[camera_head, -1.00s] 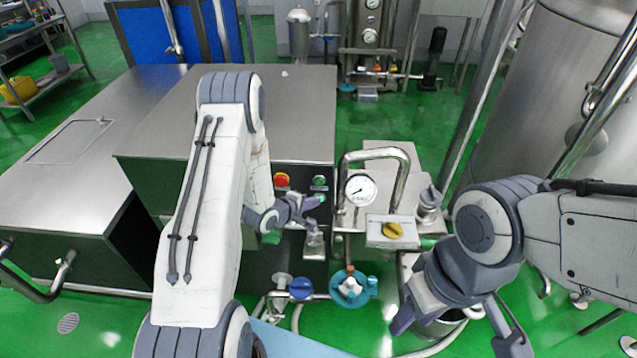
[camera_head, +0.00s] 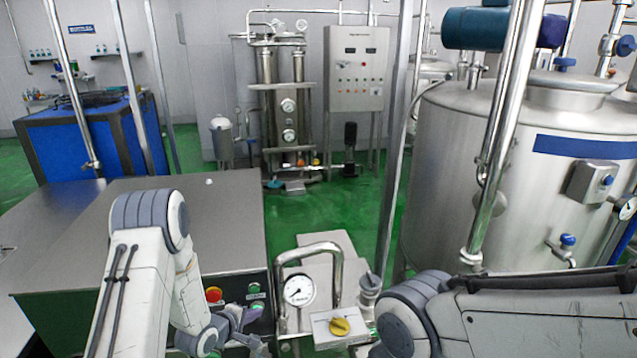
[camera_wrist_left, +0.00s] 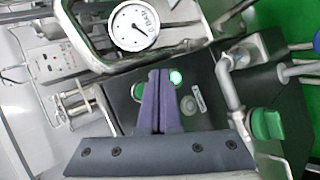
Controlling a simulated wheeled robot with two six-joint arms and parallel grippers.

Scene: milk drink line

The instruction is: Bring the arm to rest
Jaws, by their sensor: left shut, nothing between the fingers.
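My left gripper (camera_head: 246,326) is at the bottom of the head view, in front of the dark front panel of a steel cabinet. Its purple fingers are shut together and empty in the left wrist view (camera_wrist_left: 158,100). A red button (camera_head: 213,295) and a green button (camera_head: 254,288) sit on that panel, close to the gripper. In the left wrist view a lit green button (camera_wrist_left: 176,77) shows just beside the fingertips; I cannot tell whether they touch. My right arm (camera_head: 520,315) enters from the right, and its gripper is below the head view's edge.
A pressure gauge (camera_head: 299,290) and a bent steel pipe stand right of the left gripper, with a yellow knob (camera_head: 340,326) in front. A large steel tank (camera_head: 480,170) stands behind my right arm. The steel cabinet top (camera_head: 225,220) is almost bare. Green floor is open farther back.

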